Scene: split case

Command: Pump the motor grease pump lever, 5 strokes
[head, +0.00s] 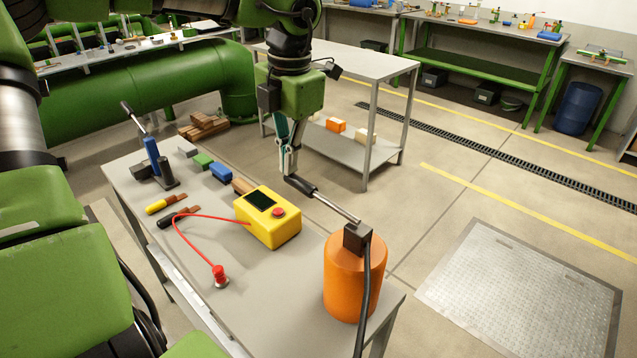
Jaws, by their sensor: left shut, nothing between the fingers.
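An orange cylindrical pump (354,285) with a dark head and a black hose stands at the near right end of the grey bench. Its lever (333,206) slopes up to the left and ends in a black grip (299,185). My left gripper (288,174) points down with its fingers together and empty. Its tips are at the end of the black grip; I cannot tell if they touch it. A smaller blue pump-like device (152,157) with its own lever (133,117) stands at the bench's far left. My right gripper is not in view.
A yellow box (268,217) with a red button sits mid-bench, its red cable (196,231) ending in a red plug. Screwdriver-like tools (166,203) and small blocks (220,172) lie farther back. A grey shelf table (375,68) stands behind. The floor to the right is clear.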

